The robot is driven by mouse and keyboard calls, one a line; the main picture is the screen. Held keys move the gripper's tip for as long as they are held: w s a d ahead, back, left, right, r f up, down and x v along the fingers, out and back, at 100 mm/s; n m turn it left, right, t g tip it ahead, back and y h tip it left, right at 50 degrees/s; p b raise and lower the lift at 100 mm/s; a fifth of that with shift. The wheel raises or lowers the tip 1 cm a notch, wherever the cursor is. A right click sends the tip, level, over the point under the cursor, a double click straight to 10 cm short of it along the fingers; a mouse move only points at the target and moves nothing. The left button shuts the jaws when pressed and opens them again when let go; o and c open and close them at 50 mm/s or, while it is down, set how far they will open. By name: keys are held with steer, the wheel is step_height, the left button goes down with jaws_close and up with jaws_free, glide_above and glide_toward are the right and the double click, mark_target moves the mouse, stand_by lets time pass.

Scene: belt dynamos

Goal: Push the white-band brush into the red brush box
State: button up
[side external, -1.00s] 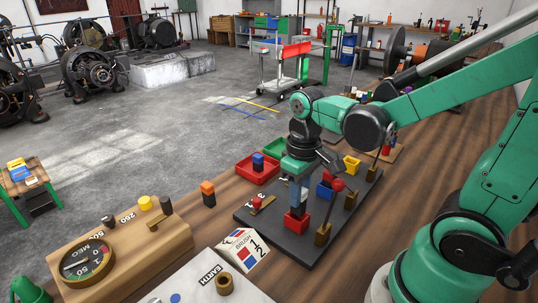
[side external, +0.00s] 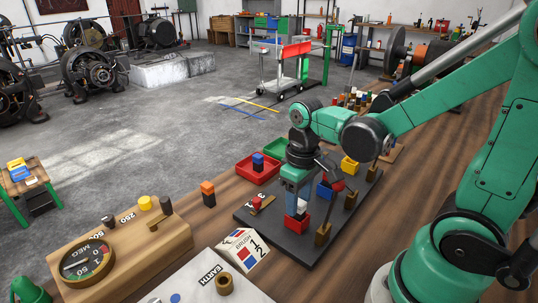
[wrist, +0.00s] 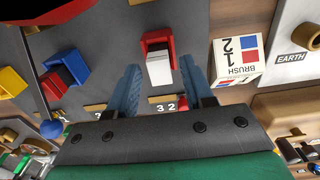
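The red brush box (side external: 294,223) stands on the dark board, and the white-band brush (side external: 302,206) shows at its top. In the wrist view the red box (wrist: 157,38) is open toward me, and the brush (wrist: 159,70) sits at its mouth with its white face showing. How deep it sits is unclear. My gripper (side external: 291,206) is down at the box, with a blue finger beside the brush. In the wrist view my gripper (wrist: 160,65) is open, one finger on each side of the brush, with visible gaps.
A blue brush box (side external: 325,191) and a yellow box (side external: 350,165) stand on the same board. Brass posts (side external: 322,234) with levers stand close by. A white brush sign (side external: 242,249) and a meter console (side external: 120,250) lie left of the board.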

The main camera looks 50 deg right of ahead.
steer(key=shift+o, duration=0.4)
steer(key=shift+r, duration=2.8)
steer(key=shift+r, duration=0.15)
steer(key=c, duration=0.4)
steer(key=shift+r+n, duration=0.4)
steer(key=shift+r, duration=0.05)
steer(key=c, duration=0.4)
steer(key=shift+r+n, duration=0.4)
jaws_close()
steer(key=shift+f, duration=2.95)
steer(key=shift+f, duration=0.25)
